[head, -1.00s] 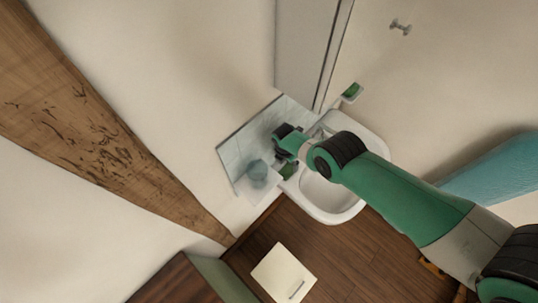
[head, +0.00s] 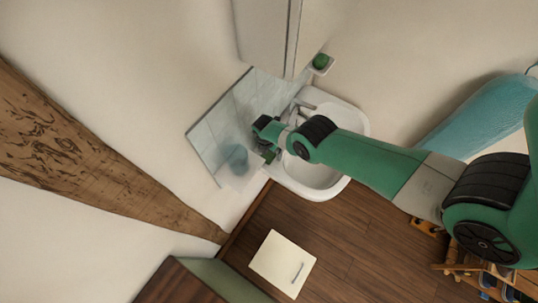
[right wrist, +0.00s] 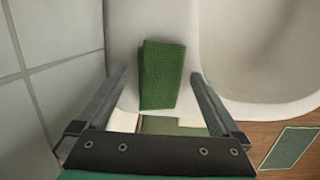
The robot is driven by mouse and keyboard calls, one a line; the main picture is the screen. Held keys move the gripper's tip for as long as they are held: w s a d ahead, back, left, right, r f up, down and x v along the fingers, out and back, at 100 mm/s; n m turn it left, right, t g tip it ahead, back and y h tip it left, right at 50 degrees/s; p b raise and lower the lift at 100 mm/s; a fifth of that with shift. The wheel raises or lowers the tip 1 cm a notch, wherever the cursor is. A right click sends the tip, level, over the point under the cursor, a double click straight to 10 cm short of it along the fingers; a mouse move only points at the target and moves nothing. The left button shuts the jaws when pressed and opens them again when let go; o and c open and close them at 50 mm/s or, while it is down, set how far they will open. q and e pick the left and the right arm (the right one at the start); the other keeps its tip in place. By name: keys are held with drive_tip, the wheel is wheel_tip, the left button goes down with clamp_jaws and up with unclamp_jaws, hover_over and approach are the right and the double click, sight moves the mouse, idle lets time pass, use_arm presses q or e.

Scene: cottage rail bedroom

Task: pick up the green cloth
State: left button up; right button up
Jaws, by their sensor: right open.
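The green cloth (right wrist: 162,66) lies folded on the white left rim of the washbasin (right wrist: 197,40) in the right wrist view. My right gripper (right wrist: 159,78) is open, with one finger on each side of the cloth and gaps between both fingers and the cloth. In the head view my right gripper (head: 268,152) is over the left side of the washbasin (head: 352,118). My arm and gripper largely hide the cloth there. My left gripper is not in view.
A grey tiled panel (head: 207,138) is on the wall close left of the gripper, with a bluish cup (head: 236,158) beside it. A small dish with a green item (head: 320,62) is above the tap. A blue towel (head: 470,120) hangs at right. A cream box (head: 280,262) is below.

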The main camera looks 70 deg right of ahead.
drive_tip(key=shift+r, duration=0.15)
drive_tip(key=shift+c, duration=0.2)
drive_tip(key=c, duration=1.4)
drive_tip(key=shift+o, duration=0.2)
